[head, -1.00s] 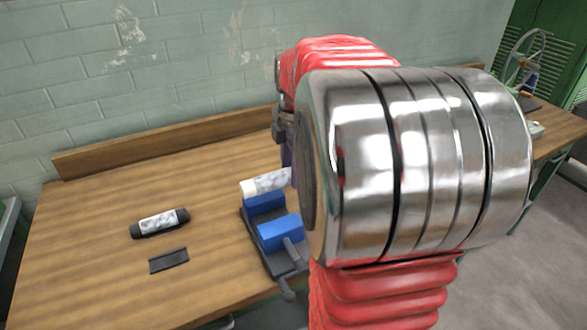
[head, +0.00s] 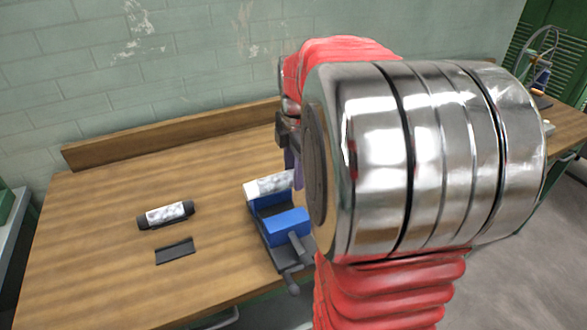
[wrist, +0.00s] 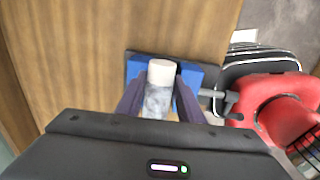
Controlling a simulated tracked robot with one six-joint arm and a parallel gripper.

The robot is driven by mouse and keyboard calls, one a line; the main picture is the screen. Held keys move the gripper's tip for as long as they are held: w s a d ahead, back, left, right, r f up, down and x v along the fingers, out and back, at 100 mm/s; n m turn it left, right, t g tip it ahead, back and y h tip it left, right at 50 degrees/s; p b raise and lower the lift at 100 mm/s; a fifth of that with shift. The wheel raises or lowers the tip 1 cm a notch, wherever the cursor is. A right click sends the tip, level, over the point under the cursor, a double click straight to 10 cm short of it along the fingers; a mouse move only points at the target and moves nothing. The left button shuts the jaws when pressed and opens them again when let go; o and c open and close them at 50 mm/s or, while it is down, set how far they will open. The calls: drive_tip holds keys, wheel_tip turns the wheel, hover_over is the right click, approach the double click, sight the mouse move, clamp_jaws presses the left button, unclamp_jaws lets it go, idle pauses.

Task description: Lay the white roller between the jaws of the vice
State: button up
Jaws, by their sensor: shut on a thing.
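The white roller (wrist: 158,92), with a grey marbled middle and a white end, is held between the two fingers of my gripper (wrist: 160,108). The vice (head: 286,224) has blue jaws and a dark base, and stands on the workbench. In the wrist view the roller lies over the gap between the blue jaws (wrist: 136,70). In the head view (head: 270,184) its white end shows at the far blue jaw, at about the height of the jaw tops. My arm hides the roller's other end and much of my gripper there. I cannot tell whether the roller touches the vice.
A dark roller with a marbled band (head: 166,214) and a flat black piece (head: 175,250) lie on the wooden workbench (head: 100,270) left of the vice. A wooden ledge (head: 170,135) runs along the back. The vice handle (head: 293,281) sticks out in front.

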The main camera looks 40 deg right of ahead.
drive_tip(key=shift+f, duration=2.7)
drive_tip(key=shift+s+a+f, duration=0.1)
drive_tip(key=shift+s+f, duration=0.2)
drive_tip(key=shift+f, duration=0.55)
drive_tip(key=shift+s+f, duration=0.2)
drive_tip(key=o, duration=1.2)
drive_tip(key=shift+w, duration=0.1)
drive_tip(key=shift+o, duration=0.4)
drive_tip(key=shift+w+r, duration=0.25)
drive_tip(key=shift+r, duration=0.45)
drive_tip(key=shift+o, duration=0.3)
drive_tip(key=r, duration=0.4)
drive_tip(key=s+r, duration=0.1)
drive_tip(key=r, duration=0.9)
drive_tip(key=shift+s+a+r, duration=0.15)
drive_tip(key=shift+a, duration=0.05)
